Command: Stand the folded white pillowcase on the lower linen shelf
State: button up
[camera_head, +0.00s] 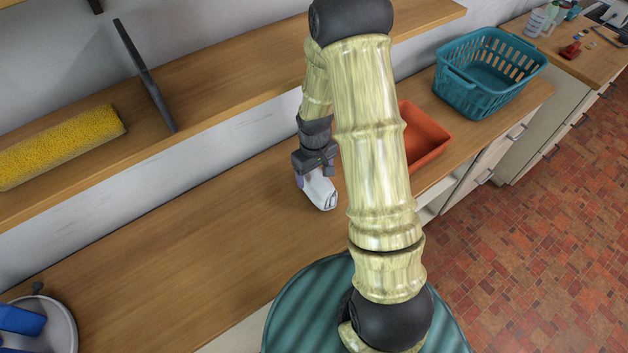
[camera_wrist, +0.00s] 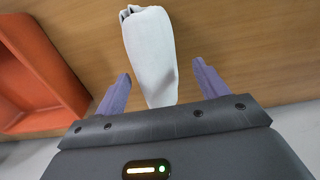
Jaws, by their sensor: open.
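The folded white pillowcase (camera_head: 321,194) is on the wooden counter below the wall shelf, left of the orange bin. In the wrist view the pillowcase (camera_wrist: 150,42) is a narrow pale bundle, its near end reaching between my fingers. My gripper (camera_head: 315,178) is over it, pointing down. In the wrist view the gripper (camera_wrist: 161,74) is open, with a purple finger on each side of the pillowcase and visible gaps. A wooden wall shelf (camera_head: 220,82) runs above the counter; a dark upright divider (camera_head: 146,77) stands on it.
A yellow textured roll or cloth (camera_head: 62,146) lies on the shelf, left of the divider. An orange bin (camera_head: 428,139) is right of my gripper, partly behind my arm. A teal basket (camera_head: 490,72) stands farther right. The counter (camera_head: 190,255) to the left is mostly clear.

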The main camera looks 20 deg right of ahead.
jog(key=shift+r, duration=1.05)
jog(key=shift+r, duration=0.3)
jog(key=s+a+r+m+t, duration=0.1)
jog(key=s+r+m+t, duration=0.1)
jog(key=s+r, duration=1)
notch_tip(320, 180, up, 2)
jog(key=shift+a+r+m+t, duration=0.1)
jog(key=shift+a+m+t, duration=0.2)
jog(key=shift+m, duration=0.5)
jog(key=shift+o, duration=0.4)
